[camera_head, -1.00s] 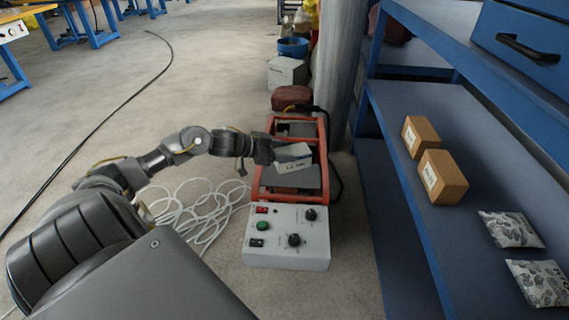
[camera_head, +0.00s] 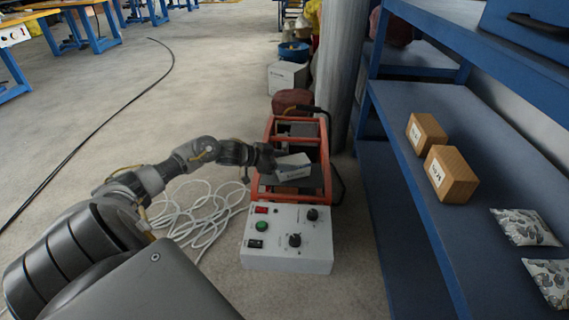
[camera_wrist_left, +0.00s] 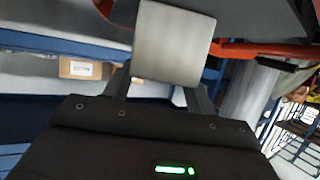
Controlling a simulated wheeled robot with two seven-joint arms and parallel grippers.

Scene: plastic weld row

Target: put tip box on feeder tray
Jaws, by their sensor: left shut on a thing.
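The tip box (camera_head: 293,174), a small white-grey box with a dark label line, is held over the orange-framed machine (camera_head: 263,187). My left gripper (camera_head: 275,161) comes in from the left and is shut on its left end. In the left wrist view, the pale box (camera_wrist_left: 173,42) sits between the two fingers. Dark grey plates lie inside the orange frame, one of them (camera_head: 312,187) below and beside the box; I cannot tell for sure which is the feeder tray. I cannot tell whether the box touches it. My right gripper is not in view.
A white control box (camera_head: 288,255) with knobs forms the machine's front. A blue shelf (camera_head: 400,110) at the right holds two wooden blocks (camera_head: 451,174) and two patterned packets. A grey column (camera_head: 338,75) stands behind. White cable (camera_head: 195,215) lies coiled on the floor at left.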

